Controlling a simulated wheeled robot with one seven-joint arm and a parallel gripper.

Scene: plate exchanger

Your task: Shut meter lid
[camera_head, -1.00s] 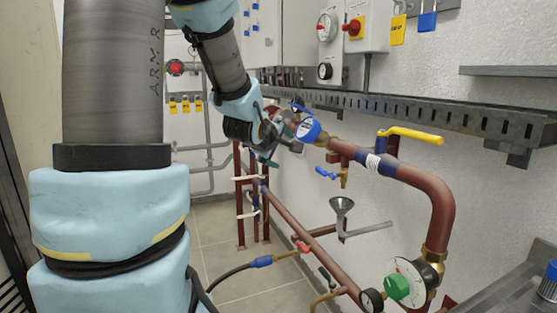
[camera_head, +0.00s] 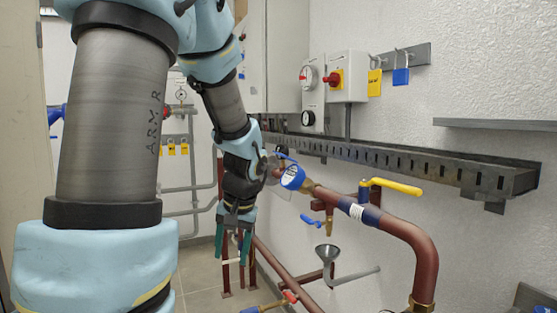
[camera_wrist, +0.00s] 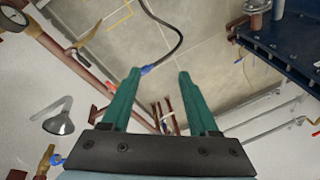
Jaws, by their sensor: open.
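The blue water meter (camera_head: 293,178) sits on the end of the red-brown pipe in the head view. Its round face shows pale. A thin blue flap (camera_head: 285,157), which looks like the lid, stands up and away from the meter's top, so the lid appears open. My gripper (camera_head: 233,246) hangs to the left of the meter and lower, with its green fingers pointing down, apart from it. In the wrist view my gripper (camera_wrist: 159,76) is open and empty above the floor. The meter cannot be made out there.
A yellow-handled valve (camera_head: 392,186) and a small blue-handled tap (camera_head: 312,220) are on the pipework right of the meter. A metal funnel (camera_head: 326,253) hangs below. A slotted cable tray (camera_head: 400,163) runs along the wall. Bare floor (camera_wrist: 215,50) lies beneath my gripper.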

